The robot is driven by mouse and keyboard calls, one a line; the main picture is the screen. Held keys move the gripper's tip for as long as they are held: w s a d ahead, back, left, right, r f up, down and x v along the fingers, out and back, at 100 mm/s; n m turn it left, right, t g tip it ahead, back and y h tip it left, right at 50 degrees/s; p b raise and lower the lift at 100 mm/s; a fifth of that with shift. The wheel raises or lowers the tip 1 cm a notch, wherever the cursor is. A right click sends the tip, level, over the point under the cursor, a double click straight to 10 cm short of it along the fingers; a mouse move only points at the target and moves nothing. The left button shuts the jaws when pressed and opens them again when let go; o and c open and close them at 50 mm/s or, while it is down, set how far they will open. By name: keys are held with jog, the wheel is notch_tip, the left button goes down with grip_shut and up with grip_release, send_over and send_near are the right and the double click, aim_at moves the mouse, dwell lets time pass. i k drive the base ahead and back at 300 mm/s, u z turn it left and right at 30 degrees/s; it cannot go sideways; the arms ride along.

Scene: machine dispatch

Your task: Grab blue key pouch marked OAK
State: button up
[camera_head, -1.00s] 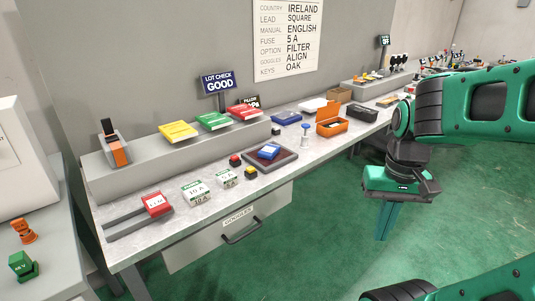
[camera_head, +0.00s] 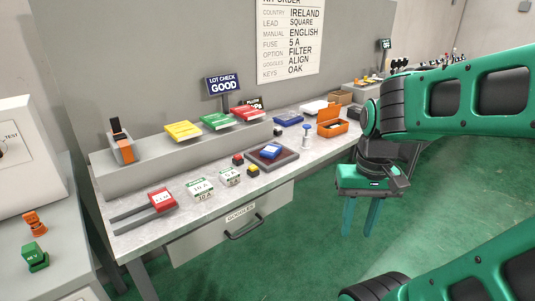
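The order sign (camera_head: 290,40) on the wall has a last line reading KEYS OAK. A small blue item (camera_head: 270,151) lies on a dark square pad (camera_head: 284,161) on the bench. A flat blue item (camera_head: 288,118) lies further back. I cannot read OAK on either, so I cannot tell whether one is the key pouch. My gripper (camera_head: 360,232) points down over the green floor, to the right of the bench's front edge and apart from both items. Its two fingers stand apart with nothing between them.
A grey bench (camera_head: 225,205) carries a red block in a grey holder (camera_head: 161,199), fuse boxes (camera_head: 200,187), an orange bin (camera_head: 332,122) and a blue-topped stamp (camera_head: 306,135). A raised shelf (camera_head: 160,165) holds yellow, green and red packets. A closed drawer (camera_head: 232,225) is marked GOGGLES. The floor is clear.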

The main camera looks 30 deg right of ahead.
aim_at(272, 149)
jog(key=k, duration=0.75)
jog(key=z, duration=0.75)
jog(key=i, duration=1)
